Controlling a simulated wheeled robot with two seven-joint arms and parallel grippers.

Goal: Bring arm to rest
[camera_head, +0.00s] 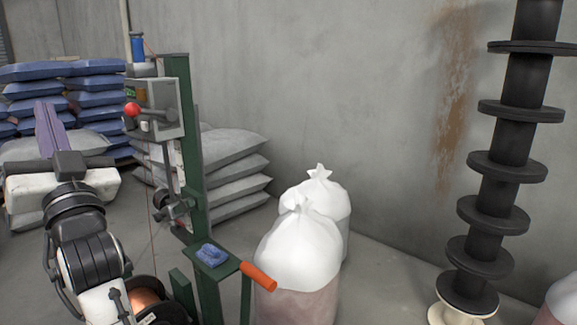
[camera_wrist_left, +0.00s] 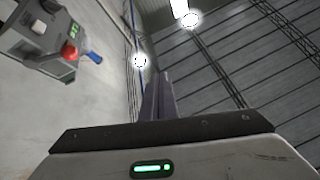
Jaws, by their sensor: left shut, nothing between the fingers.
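My left gripper (camera_head: 48,128) is at the left of the head view, with its purple-grey fingers pointing up. The fingers are together with nothing between them, and they also show in the left wrist view (camera_wrist_left: 160,98), pointing toward the ceiling. My left arm comes up from the bottom left. A copper spool (camera_head: 148,293) shows low down behind the arm, partly hidden by it. My right gripper is in neither view.
A green machine post (camera_head: 190,150) with a grey control box (camera_head: 160,105) and orange handle (camera_head: 258,276) stands right of my arm. White-topped sacks (camera_head: 298,250), a stack of black spools (camera_head: 500,165) and piled blue bags (camera_head: 95,85) stand around it.

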